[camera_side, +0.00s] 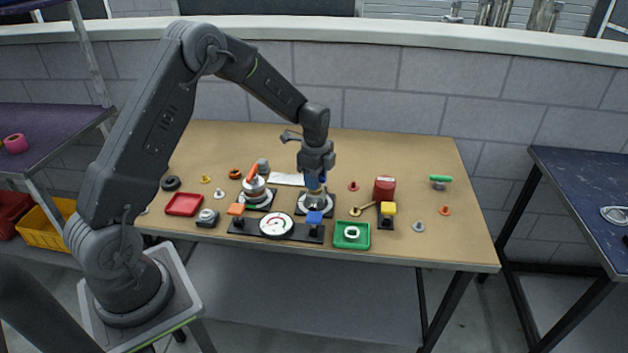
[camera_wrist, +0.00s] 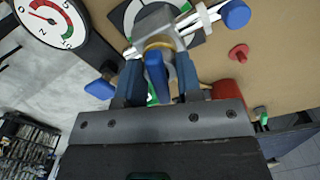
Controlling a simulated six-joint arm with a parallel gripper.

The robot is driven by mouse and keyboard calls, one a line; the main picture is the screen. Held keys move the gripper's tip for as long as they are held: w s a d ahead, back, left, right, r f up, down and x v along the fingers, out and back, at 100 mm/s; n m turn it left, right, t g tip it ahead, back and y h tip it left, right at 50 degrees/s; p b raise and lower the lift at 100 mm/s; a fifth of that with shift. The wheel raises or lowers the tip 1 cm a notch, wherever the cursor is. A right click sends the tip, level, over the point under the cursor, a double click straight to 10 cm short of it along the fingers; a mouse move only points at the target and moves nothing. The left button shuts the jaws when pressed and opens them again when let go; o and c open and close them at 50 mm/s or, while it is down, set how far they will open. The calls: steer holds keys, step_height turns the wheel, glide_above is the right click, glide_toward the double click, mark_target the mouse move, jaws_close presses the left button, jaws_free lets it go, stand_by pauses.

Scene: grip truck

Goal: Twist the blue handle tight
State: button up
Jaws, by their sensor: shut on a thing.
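The blue handle (camera_wrist: 156,76) shows in the wrist view as an upright piece between the two blue fingers of my gripper (camera_wrist: 158,62). The gripper is shut on it. The handle is over a metal fitting with a brass-coloured ring (camera_wrist: 158,46). In the side view my gripper (camera_side: 315,189) points straight down over the metal fitting (camera_side: 316,203), which stands on a black base at the middle of the bench. There the fingers mostly hide the handle. How tight the handle is cannot be told.
A black bar with a dial gauge (camera_side: 277,225) and a blue block (camera_side: 314,217) lies in front. A green tray (camera_side: 352,245) is at front right. A fitting with an orange handle (camera_side: 253,172) stands to the left, a red cylinder (camera_side: 384,188) to the right.

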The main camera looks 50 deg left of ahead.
steer(key=m, duration=1.2)
steer(key=shift+m, duration=2.4)
steer(key=o, duration=0.6)
steer(key=shift+r, duration=3.8)
